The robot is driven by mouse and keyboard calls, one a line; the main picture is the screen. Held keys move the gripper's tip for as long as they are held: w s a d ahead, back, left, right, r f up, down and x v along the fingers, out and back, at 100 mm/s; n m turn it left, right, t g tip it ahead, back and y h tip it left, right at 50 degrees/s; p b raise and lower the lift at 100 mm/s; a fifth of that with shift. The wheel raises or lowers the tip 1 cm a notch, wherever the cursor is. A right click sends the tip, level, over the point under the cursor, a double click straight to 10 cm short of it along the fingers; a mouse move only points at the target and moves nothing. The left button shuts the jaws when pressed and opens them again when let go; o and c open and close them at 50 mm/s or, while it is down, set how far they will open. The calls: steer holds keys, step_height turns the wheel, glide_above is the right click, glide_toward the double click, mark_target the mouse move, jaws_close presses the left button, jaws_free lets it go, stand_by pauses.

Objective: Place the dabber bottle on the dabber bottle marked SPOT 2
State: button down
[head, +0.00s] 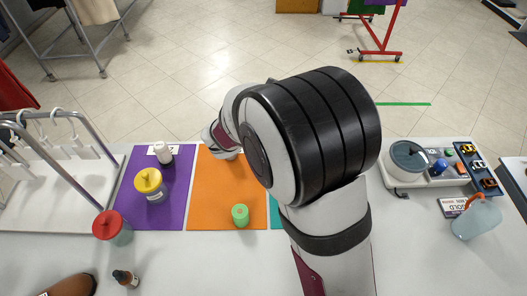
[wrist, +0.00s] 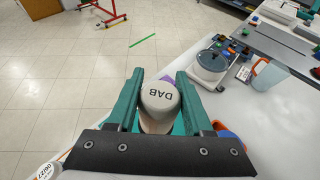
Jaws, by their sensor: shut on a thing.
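In the wrist view my gripper (wrist: 160,80) has its teal fingers on either side of a dabber bottle (wrist: 158,97), whose pale cap reads DAB. The gripper is shut on it. The bottle's lower part is mostly hidden. In the head view my arm covers the gripper and the held bottle. A white-topped bottle with a dark lower part (head: 163,153) stands upright at the back of the purple mat (head: 128,195), by a small white card. I cannot read a SPOT 2 marking on it.
A yellow-lidded jar (head: 149,184) stands on the purple mat. A green cylinder (head: 240,214) is on the orange mat (head: 215,185). A red-lidded jar (head: 112,227), small dark bottle (head: 125,278) and rack are left. A round-lidded pot (head: 408,160) and jug (head: 477,220) are right.

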steer(key=w+a+f+m+g, duration=0.1)
steer(key=w+a+f, duration=0.3)
steer(key=a+f, duration=0.3)
steer(key=shift+w+f+h, duration=0.3)
steer(key=shift+w+f, duration=0.1)
steer(key=shift+f, duration=1.2)
steer(key=shift+c, duration=1.5)
jaws_free()
steer(key=shift+f, duration=0.1)
